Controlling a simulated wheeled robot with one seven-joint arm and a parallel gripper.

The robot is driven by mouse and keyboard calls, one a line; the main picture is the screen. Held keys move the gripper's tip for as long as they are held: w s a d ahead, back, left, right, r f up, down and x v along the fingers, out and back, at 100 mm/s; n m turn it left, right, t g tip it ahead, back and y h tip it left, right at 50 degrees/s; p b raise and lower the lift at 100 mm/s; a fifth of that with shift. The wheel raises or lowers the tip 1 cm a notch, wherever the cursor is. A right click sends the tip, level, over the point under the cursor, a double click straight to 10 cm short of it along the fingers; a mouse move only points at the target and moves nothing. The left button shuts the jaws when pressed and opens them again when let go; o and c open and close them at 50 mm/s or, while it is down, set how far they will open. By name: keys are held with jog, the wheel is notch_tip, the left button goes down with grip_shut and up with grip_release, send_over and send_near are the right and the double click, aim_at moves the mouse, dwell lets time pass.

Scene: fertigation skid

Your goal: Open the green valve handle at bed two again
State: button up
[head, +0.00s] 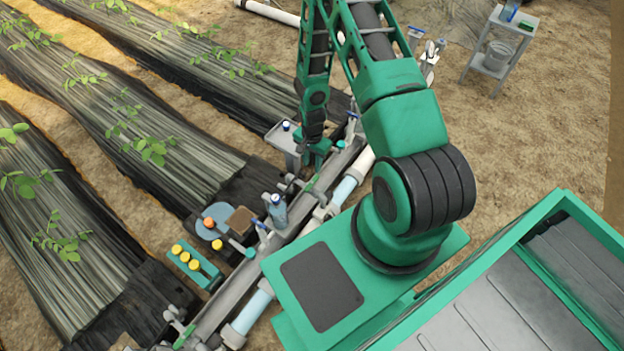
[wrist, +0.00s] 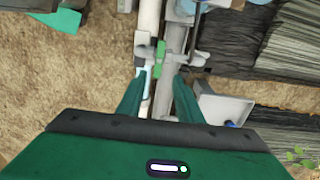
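A small green valve handle (wrist: 160,50) shows in the wrist view just beyond my fingertips, roughly in line with the grey pipe (wrist: 187,103) below it. In the head view a green handle (head: 309,185) shows on the pipe run by the end of the middle bed, just below my gripper (head: 318,158). In the wrist view my gripper (wrist: 158,80) is open, its two green fingers apart with nothing held between them. The handle appears in the gap ahead of the fingers; I cannot tell whether they touch it. Another green handle (head: 184,336) is at the lower left.
A grey tray (head: 279,137) with a blue-capped item stands close left of my gripper. A blue-capped bottle (head: 277,210), a blue handle (head: 262,229) and a teal rack (head: 207,276) with yellow-capped items line the pipe. A grey cart (head: 499,50) stands back right on open soil.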

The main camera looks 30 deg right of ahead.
aim_at(312, 182)
notch_tip(312, 182, down, 11)
jog(key=shift+a+f, duration=0.1)
dwell(0.6)
jog(key=shift+c, duration=0.6)
